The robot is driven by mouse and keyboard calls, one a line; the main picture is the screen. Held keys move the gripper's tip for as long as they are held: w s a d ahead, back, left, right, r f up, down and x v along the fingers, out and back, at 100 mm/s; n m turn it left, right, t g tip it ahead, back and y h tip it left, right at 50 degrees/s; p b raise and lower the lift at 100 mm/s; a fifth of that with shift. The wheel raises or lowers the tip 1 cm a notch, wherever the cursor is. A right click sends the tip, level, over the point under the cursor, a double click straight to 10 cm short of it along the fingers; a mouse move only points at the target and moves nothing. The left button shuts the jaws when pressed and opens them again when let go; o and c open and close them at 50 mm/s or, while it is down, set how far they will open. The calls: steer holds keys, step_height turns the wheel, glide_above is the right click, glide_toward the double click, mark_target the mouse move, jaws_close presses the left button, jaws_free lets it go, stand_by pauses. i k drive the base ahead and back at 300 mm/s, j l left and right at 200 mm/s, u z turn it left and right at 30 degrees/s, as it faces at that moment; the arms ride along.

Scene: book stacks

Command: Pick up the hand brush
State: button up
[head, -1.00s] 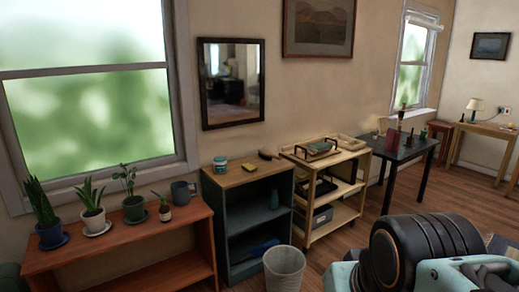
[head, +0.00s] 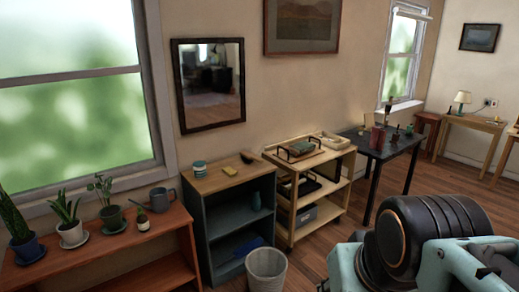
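A small dark object with a lighter lower edge (head: 247,157), perhaps the hand brush, lies at the back right of the top of a low dark shelf unit (head: 228,182). It is too small to be sure what it is. A yellowish block (head: 229,171) lies in front of it, to the left, and a teal and white jar (head: 199,168) stands further left. Parts of my arm fill the lower right, well apart from the shelf unit. My gripper's fingers do not show.
A reddish wooden plant bench (head: 110,250) is at left, a wooden cart (head: 335,180) at right, and a dark table (head: 383,146) beyond. Wooden floor shows between the cart and my arm.

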mark_target(245, 155)
steer(key=i+l+z, duration=0.3)
steer(key=i+l, duration=0.3)
steer(key=i+l+z, duration=0.15)
steer(key=i, duration=0.4)
steer(key=i+l+z, duration=0.2)
steer(key=i, duration=0.35)
steer(key=i+l+u, duration=0.1)
steer(key=i+u, duration=0.2)
steer(key=i, duration=0.85)
steer(key=i+u, duration=0.4)
steer(key=i+l+u, duration=0.1)
steer(key=i+u, duration=0.35)
